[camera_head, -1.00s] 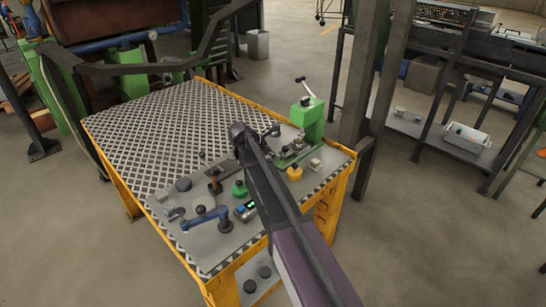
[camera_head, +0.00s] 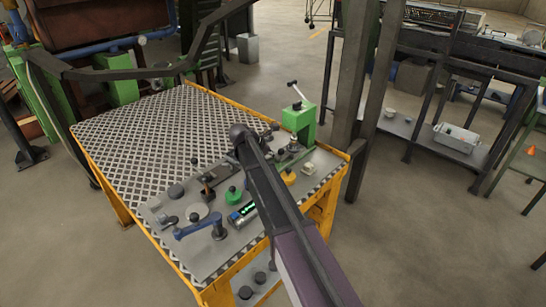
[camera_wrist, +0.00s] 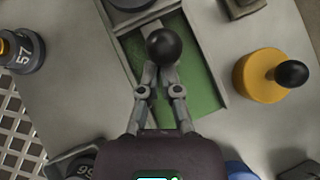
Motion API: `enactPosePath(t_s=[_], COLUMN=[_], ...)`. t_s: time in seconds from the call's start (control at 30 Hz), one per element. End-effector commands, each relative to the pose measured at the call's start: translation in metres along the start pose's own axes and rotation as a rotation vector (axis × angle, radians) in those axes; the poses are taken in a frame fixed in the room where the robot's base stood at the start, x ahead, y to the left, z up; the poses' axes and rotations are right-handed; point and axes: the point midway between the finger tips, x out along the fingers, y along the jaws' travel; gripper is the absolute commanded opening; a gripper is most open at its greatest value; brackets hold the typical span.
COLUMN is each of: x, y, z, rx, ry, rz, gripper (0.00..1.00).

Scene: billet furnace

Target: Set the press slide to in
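The press slide's black ball knob (camera_wrist: 163,46) stands over a green-floored channel (camera_wrist: 205,85) in the wrist view. My gripper (camera_wrist: 161,72) has its two fingers drawn close together, with their tips at the lower side of the knob. They look shut on it, and the knob covers the tip ends. In the head view my arm hides the gripper and most of the slide. The green press (camera_head: 299,117) with its raised lever stands at the right end of the bench, just beyond my arm.
A yellow knob with a black handle (camera_wrist: 262,76) is right of the channel. A dial marked 57 (camera_wrist: 24,54) is at the left. A blue crank lever (camera_head: 200,226) and green knob (camera_head: 233,196) sit on the bench's near part. The patterned bench top (camera_head: 150,130) is clear.

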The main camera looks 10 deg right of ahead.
Motion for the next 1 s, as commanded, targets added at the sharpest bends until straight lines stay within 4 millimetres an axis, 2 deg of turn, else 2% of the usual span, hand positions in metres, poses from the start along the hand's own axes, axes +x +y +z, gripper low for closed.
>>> enactPosePath(t_s=[0.03, 0.23, 0.53, 0.8, 1.0], x=[0.004, 0.003, -0.007, -0.032, -0.059], y=[-0.002, -0.002, -0.001, 0.003, 0.003], z=[0.005, 0.004, -0.006, -0.029, -0.025], rx=[0.005, 0.003, 0.000, 0.001, 0.000], ry=[-0.009, -0.011, -0.009, -0.007, -0.006], rz=[-0.008, -0.007, -0.004, 0.000, 0.001], gripper=[0.00, 0.00, 0.00, 0.00, 0.00])
